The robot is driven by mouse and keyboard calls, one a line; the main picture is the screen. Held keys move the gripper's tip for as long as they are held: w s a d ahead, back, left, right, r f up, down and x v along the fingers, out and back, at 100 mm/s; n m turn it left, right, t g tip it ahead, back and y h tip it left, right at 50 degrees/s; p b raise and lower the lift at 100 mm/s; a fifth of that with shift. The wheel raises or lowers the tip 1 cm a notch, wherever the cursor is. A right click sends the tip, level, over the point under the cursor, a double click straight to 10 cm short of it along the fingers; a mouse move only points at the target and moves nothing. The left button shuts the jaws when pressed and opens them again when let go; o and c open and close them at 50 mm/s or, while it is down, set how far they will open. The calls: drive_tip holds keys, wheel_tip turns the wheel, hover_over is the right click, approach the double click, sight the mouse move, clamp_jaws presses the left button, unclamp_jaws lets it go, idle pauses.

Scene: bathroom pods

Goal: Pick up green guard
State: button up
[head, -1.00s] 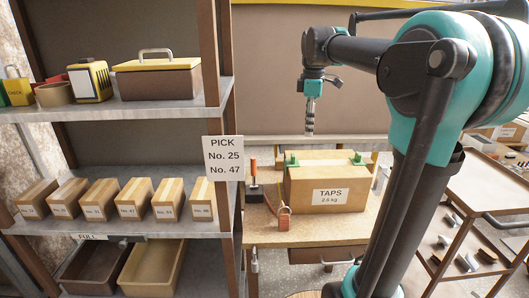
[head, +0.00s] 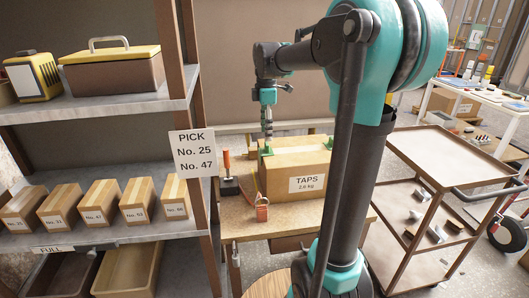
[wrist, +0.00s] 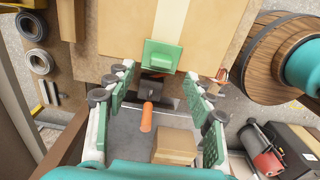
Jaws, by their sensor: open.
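A cardboard box (head: 288,181) labelled TAPS stands on a wooden workbench. One green guard (head: 266,151) sits at its left top edge and a second green guard (head: 328,143) at its right. My gripper (head: 267,128) hangs pointing down just above the left guard, and appears apart from it. In the wrist view a green guard (wrist: 162,55) lies on the box's edge, just beyond the fingertips. The two fingers of my gripper (wrist: 158,82) are spread wide with nothing between them gripped.
A shelf (head: 130,238) with boxes stands at left. A brown trolley (head: 435,165) stands at right.

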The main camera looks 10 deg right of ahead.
sight(266, 143)
drive_tip(key=shift+f, duration=2.9)
drive_tip(key=shift+c, duration=0.2)
drive_tip(key=c, duration=1.1)
drive_tip(key=shift+r, duration=0.1)
wheel_tip(266, 143, up, 27)
drive_tip(key=shift+s+f, duration=0.1)
drive_tip(key=shift+s, duration=0.05)
